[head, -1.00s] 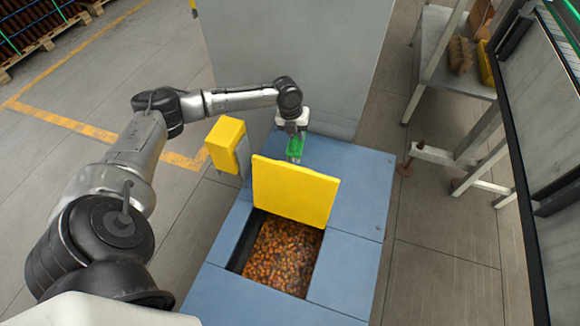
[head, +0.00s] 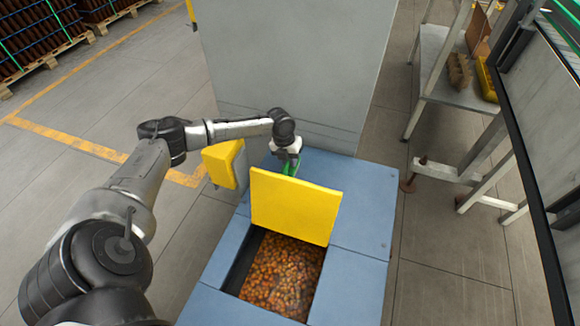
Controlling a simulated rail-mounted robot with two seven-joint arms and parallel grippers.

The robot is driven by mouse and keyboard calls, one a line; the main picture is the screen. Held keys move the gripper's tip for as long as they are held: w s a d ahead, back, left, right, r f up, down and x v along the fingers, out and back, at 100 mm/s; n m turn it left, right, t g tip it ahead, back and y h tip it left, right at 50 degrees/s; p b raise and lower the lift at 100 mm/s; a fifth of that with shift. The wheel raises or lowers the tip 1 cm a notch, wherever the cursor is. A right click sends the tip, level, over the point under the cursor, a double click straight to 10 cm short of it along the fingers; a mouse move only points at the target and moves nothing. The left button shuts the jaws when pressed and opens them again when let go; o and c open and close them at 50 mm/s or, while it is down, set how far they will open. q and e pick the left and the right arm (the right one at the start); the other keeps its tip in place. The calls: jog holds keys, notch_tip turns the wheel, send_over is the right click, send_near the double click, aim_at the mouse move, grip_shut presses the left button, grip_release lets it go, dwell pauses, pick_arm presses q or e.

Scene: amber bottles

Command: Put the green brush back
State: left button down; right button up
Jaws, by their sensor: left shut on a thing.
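The green brush (head: 290,165) is in the jaws of my left gripper (head: 289,158), in the head view. The gripper is shut on it and points down behind the raised yellow lid (head: 293,206). The lower part of the brush is hidden by the lid, so I cannot tell whether it touches the blue top (head: 362,205). My right gripper is not in view.
The blue unit has an open bin (head: 279,274) full of amber-brown pieces in front of the lid. A yellow box (head: 223,163) stands at its left side. A tall grey cabinet (head: 295,70) rises behind. A metal shelf (head: 445,70) stands at the right.

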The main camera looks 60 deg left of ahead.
pick_arm(q)
notch_tip(320, 180, down, 2)
jog(key=shift+f+b, duration=0.25)
jog(key=shift+b, duration=0.15)
jog(key=shift+d, duration=0.1)
jog(key=c, duration=1.1)
grip_release()
jog(key=shift+f, duration=0.1)
jog(key=shift+r, duration=0.35)
notch_tip(320, 180, up, 11)
jog(key=s+a+p, duration=0.1)
jog(key=a+p, duration=0.1)
jog(key=p, duration=0.4)
jog(key=shift+s+r, duration=0.2)
jog(key=shift+s, duration=0.05)
